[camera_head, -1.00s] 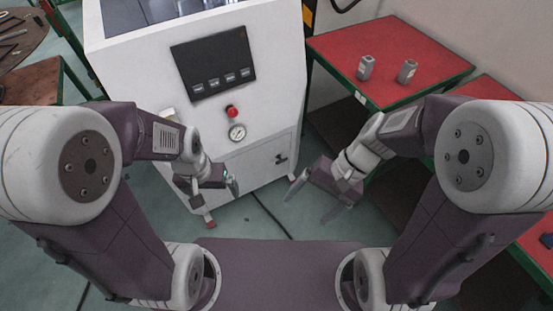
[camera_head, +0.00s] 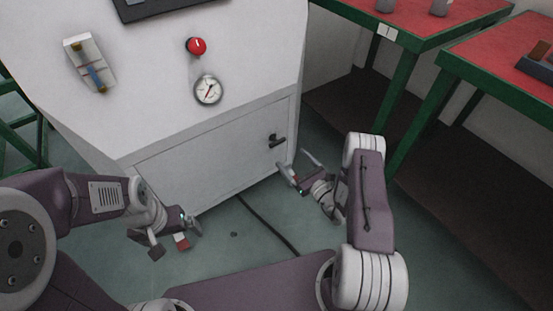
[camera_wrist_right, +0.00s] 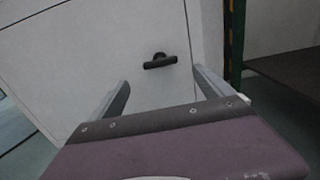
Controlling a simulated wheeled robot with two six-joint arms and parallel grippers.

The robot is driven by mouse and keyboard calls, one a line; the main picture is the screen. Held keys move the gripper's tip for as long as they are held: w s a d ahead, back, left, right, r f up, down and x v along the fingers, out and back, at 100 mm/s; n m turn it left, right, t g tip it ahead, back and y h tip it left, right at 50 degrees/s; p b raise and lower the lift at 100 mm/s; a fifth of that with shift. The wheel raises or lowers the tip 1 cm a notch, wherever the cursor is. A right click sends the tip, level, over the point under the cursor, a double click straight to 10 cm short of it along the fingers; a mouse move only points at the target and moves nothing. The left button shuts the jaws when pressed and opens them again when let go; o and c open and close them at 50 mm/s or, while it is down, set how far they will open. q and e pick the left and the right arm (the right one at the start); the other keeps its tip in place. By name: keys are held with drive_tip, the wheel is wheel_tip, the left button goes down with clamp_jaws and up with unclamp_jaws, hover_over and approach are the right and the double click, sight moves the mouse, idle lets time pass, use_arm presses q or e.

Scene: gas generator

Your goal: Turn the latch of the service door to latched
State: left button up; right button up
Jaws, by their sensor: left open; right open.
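The service door (camera_head: 215,160) is the lower white panel of the generator cabinet and looks closed. Its small black latch (camera_head: 277,141) sits near the door's right edge. In the right wrist view the latch (camera_wrist_right: 160,61) is a dark T-shaped handle, its bar lying nearly level, ahead of and between my fingers. My right gripper (camera_head: 298,168) is open and empty, just below and right of the latch, apart from it. It also shows in the right wrist view (camera_wrist_right: 162,95). My left gripper (camera_head: 168,243) is open and empty, low in front of the cabinet's left side.
Above the door are a pressure gauge (camera_head: 208,90), a red button (camera_head: 196,46) and a flow meter (camera_head: 90,63). Red-topped tables (camera_head: 440,22) with green legs stand to the right. A dark cable (camera_head: 268,226) lies on the floor.

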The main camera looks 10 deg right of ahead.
sight(279, 144)
drive_tip(key=shift+w, duration=0.15)
drive_tip(key=b+x, duration=0.4)
drive_tip(key=x, duration=0.4)
drive_tip(key=shift+w+f+b, duration=0.1)
drive_tip(key=shift+w+b, duration=0.05)
drive_tip(key=shift+b, duration=0.15)
drive_tip(key=shift+w+a, duration=0.15)
drive_tip(key=shift+w, duration=0.15)
clamp_jaws()
